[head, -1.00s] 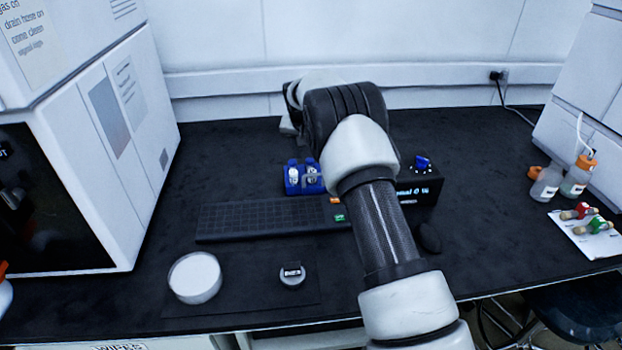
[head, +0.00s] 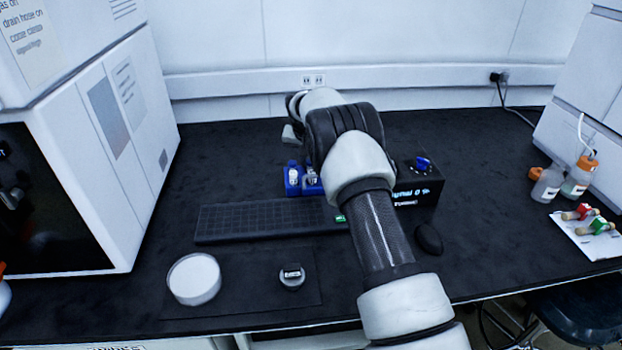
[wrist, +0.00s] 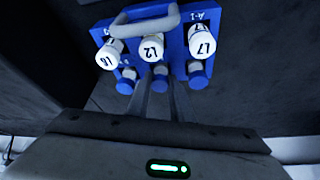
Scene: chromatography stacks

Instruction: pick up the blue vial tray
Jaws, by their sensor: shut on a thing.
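The blue vial tray (head: 291,192) sits on the black bench behind the keyboard in the head view, its right part hidden by my arm. In the wrist view the blue vial tray (wrist: 178,66) fills the top, with white-capped vials marked L6 (wrist: 109,55), L2 (wrist: 152,47) and L7 (wrist: 202,42). Blue-capped ends show below them. A grey bar-like handle (wrist: 146,24) crosses the tray's top. My gripper (wrist: 160,88) reaches the middle of the tray with its fingers close together, shut on it. The fingertips are partly hidden. The head view hides my gripper behind the arm.
A black keyboard (head: 265,221) lies in front of the tray. A black box with a display (head: 415,192) stands to the right, with a mouse (head: 429,238) in front. A white round dish (head: 194,279) is front left. A tall white instrument (head: 120,150) bounds the left.

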